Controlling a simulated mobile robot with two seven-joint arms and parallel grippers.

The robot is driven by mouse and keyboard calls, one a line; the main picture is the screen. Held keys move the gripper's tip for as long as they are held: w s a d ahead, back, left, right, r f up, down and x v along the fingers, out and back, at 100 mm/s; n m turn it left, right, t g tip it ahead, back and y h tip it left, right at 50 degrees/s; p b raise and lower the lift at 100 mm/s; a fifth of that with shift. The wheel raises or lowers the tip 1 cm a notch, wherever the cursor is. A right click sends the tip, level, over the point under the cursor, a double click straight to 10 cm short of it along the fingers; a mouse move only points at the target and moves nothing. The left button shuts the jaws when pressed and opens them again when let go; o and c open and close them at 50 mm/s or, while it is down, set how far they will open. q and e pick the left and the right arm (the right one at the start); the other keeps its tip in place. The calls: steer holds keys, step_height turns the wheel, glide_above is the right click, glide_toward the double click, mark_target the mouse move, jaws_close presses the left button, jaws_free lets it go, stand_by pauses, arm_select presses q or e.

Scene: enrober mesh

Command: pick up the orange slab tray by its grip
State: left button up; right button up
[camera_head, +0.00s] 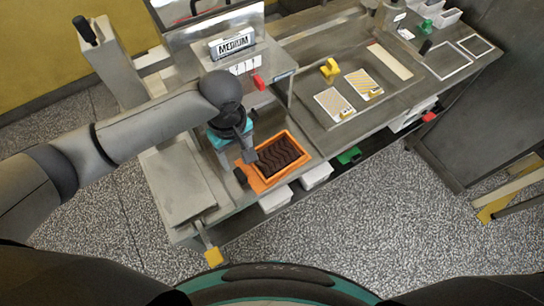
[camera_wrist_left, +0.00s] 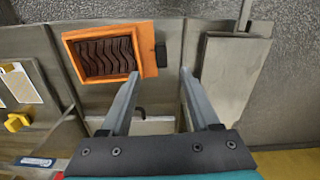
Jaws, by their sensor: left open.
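The orange slab tray (camera_head: 258,184) lies on the metal bench, with a dark brown wavy slab (camera_head: 279,157) in it. In the left wrist view the tray (camera_wrist_left: 148,45) is at the upper left. Its black grip (camera_wrist_left: 161,54) sticks out from the tray's end on the right there; in the head view the grip (camera_head: 240,175) is at the tray's left end. My left gripper (camera_wrist_left: 160,72) is open and empty, its fingertips apart with the grip in line between and beyond them. In the head view its fingers are partly hidden by the wrist. My right gripper is not in view.
A raised metal plate (camera_head: 178,186) lies left of the tray. Behind stands a machine with a "MEDIUM" sign (camera_head: 232,44). Two patterned cards (camera_head: 334,104) and a yellow piece (camera_head: 330,69) lie to the right. White bins (camera_head: 316,176) sit below the bench's front edge.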

arm_select(q)
glide_above(240, 174)
step_height(240, 174, down, 5)
steer(key=shift+d+r, duration=0.1)
steer(key=shift+d, duration=0.05)
step_height(240, 174, down, 4)
steer(key=shift+r+b, duration=0.15)
steer(key=shift+b, duration=0.3)
steer(key=shift+f, duration=0.45)
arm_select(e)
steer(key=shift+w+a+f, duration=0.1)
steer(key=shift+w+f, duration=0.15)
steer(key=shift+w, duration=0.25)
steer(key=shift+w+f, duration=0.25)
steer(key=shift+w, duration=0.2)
arm_select(q)
jaws_close()
